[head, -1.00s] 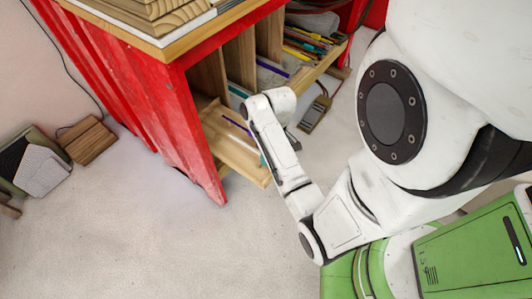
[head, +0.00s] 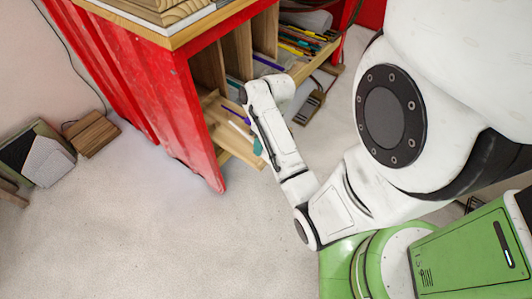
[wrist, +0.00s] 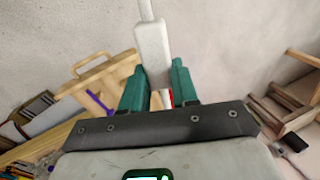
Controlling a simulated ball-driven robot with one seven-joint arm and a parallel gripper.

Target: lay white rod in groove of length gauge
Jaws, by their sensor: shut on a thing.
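The white rod (wrist: 146,10) is in my gripper (wrist: 158,85) in the wrist view. Its thin end points away from me, and a thicker pale section (wrist: 152,50) sits between the green fingers. In the head view my gripper (head: 258,147) is mostly hidden behind my forearm; a green fingertip shows beside the shelf unit. A pale wooden piece with a slot (wrist: 100,75) lies left of the fingers in the wrist view, apart from the rod, with a purple rod (wrist: 98,104) by it. I cannot tell whether this piece is the length gauge; no groove is clear.
A red shelf unit (head: 150,100) with wooden dividers (head: 238,50) stands close to my gripper. Several coloured rods (head: 305,38) lie on its shelf. A wooden block (head: 92,134) stands at the left wall. The pale floor (head: 130,230) in front is clear.

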